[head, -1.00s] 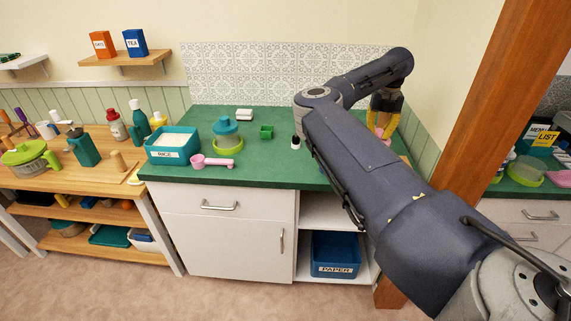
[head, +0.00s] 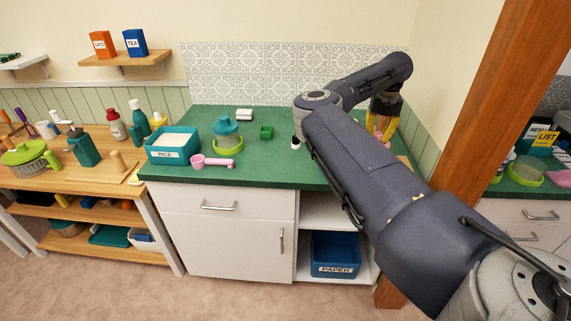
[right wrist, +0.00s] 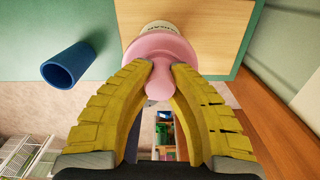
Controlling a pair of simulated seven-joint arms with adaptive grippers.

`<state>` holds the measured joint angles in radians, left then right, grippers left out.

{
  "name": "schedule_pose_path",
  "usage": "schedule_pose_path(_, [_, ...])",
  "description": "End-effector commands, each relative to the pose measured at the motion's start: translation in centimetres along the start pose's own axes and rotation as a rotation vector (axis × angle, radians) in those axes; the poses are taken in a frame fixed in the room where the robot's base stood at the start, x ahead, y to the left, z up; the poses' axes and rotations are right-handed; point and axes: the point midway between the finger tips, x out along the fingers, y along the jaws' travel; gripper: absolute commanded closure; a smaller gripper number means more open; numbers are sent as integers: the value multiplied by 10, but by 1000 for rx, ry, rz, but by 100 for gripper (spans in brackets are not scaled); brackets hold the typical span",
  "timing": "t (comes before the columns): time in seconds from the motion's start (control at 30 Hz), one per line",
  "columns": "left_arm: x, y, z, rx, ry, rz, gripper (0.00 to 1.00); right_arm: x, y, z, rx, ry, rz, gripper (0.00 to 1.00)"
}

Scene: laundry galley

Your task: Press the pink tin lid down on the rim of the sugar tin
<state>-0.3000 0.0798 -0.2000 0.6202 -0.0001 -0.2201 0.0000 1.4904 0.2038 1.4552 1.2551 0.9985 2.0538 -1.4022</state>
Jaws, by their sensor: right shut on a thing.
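The pink tin lid (right wrist: 160,48) shows in the right wrist view, with its round knob (right wrist: 159,84) between my yellow fingertips. My right gripper (right wrist: 164,76) is shut on this knob. The pale sugar tin (right wrist: 160,27), with part of its label showing, is directly beyond the lid. The lid covers the tin's rim from this angle, so I cannot tell whether it is fully seated. In the head view my right gripper (head: 382,130) is at the right end of the green counter, with a little pink below it; my arm hides most of the tin there. My left gripper is not in view.
The tin is on a wooden board (right wrist: 212,22). A blue cup (right wrist: 68,66) is beside it in the right wrist view. A wall and wooden post (head: 470,130) are close on the right. A rice tub (head: 172,155) and a pink scoop (head: 212,161) are farther left.

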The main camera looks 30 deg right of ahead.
Motion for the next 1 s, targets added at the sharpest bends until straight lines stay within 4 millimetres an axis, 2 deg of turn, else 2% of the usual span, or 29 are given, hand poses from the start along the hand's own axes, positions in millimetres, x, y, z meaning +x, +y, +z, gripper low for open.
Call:
schedule_pose_path(0.8, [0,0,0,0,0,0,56,7,0,0,-1,0,0,100])
schedule_pose_path(0.83, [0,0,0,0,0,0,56,6,0,0,-1,0,0,80])
schedule_pose_path(1.0, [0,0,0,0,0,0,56,6,0,0,0,0,0,60])
